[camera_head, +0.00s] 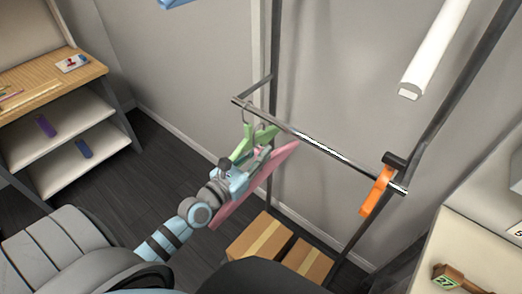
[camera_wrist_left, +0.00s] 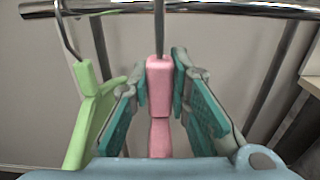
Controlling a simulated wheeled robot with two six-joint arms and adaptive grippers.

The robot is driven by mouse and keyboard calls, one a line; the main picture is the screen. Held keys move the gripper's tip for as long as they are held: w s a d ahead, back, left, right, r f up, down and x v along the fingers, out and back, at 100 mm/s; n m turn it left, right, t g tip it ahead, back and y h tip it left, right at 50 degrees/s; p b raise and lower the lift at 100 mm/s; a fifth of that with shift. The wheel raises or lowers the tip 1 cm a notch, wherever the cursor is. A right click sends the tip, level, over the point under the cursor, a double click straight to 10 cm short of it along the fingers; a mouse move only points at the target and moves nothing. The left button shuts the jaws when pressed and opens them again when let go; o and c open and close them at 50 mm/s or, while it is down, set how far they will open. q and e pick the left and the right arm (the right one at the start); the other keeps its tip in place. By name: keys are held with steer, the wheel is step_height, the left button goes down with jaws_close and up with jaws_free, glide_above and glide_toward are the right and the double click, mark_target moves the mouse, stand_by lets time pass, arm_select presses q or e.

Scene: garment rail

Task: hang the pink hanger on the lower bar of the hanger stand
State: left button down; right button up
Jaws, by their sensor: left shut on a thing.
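The pink hanger (camera_head: 252,190) is tilted below the left part of the lower bar (camera_head: 320,148) of the hanger stand. My left gripper (camera_head: 258,160) is shut on it. In the left wrist view, the hanger's pink neck (camera_wrist_left: 159,88) sits between the teal finger pads (camera_wrist_left: 165,95). Its metal hook rises past the bar (camera_wrist_left: 215,9) and leaves the top of the frame, so I cannot tell whether it rests on the bar. A green hanger (camera_head: 242,147) hangs close beside it, to the left in the wrist view (camera_wrist_left: 86,112). My right gripper is not in view.
An orange hanger (camera_head: 376,192) hangs near the bar's right end. A white tube (camera_head: 435,45) is above right. Cardboard boxes (camera_head: 262,240) stand on the floor below. A shelf unit (camera_head: 50,85) is at left and a pale shelf (camera_head: 470,235) at right. The middle of the bar is clear.

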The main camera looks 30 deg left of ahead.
mark_target(276, 151)
arm_select(q)
steer(key=shift+w+d+r, duration=0.15)
steer(key=shift+w+d, duration=0.05)
steer(key=shift+w, duration=0.5)
steer(key=w, duration=0.1)
steer(key=w+b, duration=0.1)
steer(key=w, duration=0.2)
steer(key=shift+w+d+f+b, duration=0.25)
steer(key=shift+w+d+b, duration=0.05)
steer(key=shift+w, duration=0.1)
steer(key=shift+w+d+b, duration=0.15)
steer(key=shift+w+b, duration=0.3)
steer(key=shift+w, duration=0.3)
steer(key=shift+w+f+b, duration=0.1)
steer(key=shift+f+b, duration=1.1)
steer(key=shift+f, duration=0.2)
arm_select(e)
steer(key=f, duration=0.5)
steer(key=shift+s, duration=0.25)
